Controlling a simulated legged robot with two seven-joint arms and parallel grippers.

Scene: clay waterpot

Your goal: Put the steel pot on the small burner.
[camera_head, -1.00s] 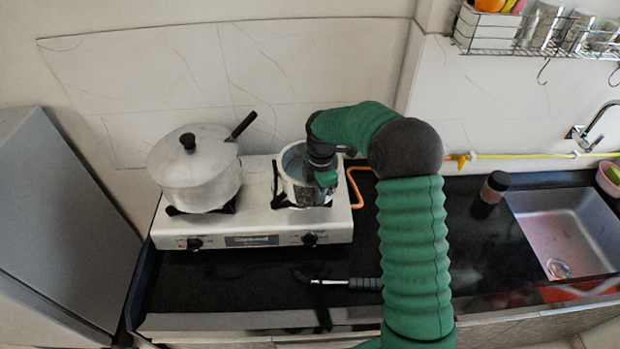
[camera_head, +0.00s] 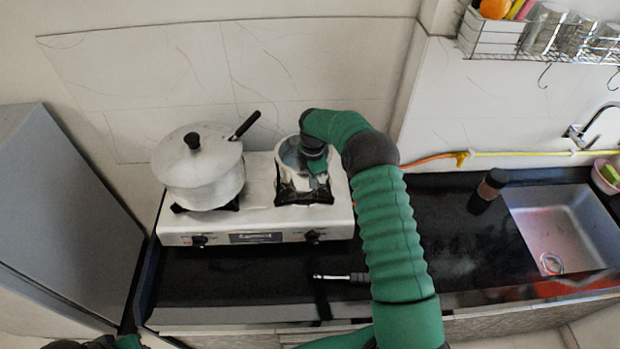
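A small steel pot (camera_head: 290,152) stands on or just over the right burner (camera_head: 308,197) of the white two-burner stove (camera_head: 262,224). My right gripper (camera_head: 314,162) is at the pot's right side, with its dark wrist over the rim. Its fingers are mostly hidden against the pot, so I cannot tell if they grip the wall. My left gripper (camera_head: 100,343) shows only as a dark and green part at the bottom left edge; its fingers are not clear.
A large lidded pot (camera_head: 204,178) with a black handle sits on the left burner. A dark-handled tool (camera_head: 345,278) lies on the black counter in front. A dark jar (camera_head: 487,190) stands beside the sink (camera_head: 560,238). A wire rack (camera_head: 540,40) hangs upper right.

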